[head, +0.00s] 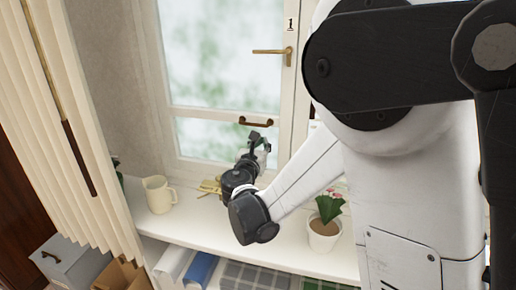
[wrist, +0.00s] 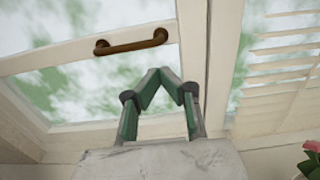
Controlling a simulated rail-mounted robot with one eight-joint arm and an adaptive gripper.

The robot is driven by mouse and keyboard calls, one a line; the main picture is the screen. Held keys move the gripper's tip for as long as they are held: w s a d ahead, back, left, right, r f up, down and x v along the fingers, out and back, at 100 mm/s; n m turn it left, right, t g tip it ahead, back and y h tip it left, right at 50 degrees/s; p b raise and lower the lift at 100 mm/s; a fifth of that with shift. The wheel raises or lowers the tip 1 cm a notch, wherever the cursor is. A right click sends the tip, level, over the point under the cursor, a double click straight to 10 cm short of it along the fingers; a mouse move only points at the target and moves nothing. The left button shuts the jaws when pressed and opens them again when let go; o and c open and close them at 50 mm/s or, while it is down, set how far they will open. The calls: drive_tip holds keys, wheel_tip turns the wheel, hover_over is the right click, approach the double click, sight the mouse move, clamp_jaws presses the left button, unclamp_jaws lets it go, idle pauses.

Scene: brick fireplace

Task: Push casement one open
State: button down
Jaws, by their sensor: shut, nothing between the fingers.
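Casement one (head: 222,110) is a white-framed window with frosted green-white glass and a small "1" label (head: 290,23). Its brass lever handle (head: 272,51) lies horizontal on the right stile. A brown pull handle (head: 256,122) sits on the lower rail; it also shows in the wrist view (wrist: 131,42). My gripper (head: 262,138) is in front of the lower part of the casement, just below the pull handle. In the wrist view my gripper (wrist: 162,73) has its fingertips together and empty, below and right of the pull handle. I cannot tell whether the fingertips touch the casement.
A white sill (head: 180,220) runs below the window. On it stand a cream mug (head: 158,194) at left, a brass-coloured object (head: 209,186) behind my wrist, and a potted flower (head: 323,232) at right. Pale vertical blinds (head: 75,130) hang at left.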

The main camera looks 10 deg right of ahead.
sight(268, 130)
drive_tip(key=x, duration=0.7)
drive_tip(key=shift+w, duration=0.1)
drive_tip(key=b+x, duration=0.1)
drive_tip(key=x, duration=1)
drive_tip(key=shift+w, duration=0.2)
drive_tip(key=shift+d, duration=0.15)
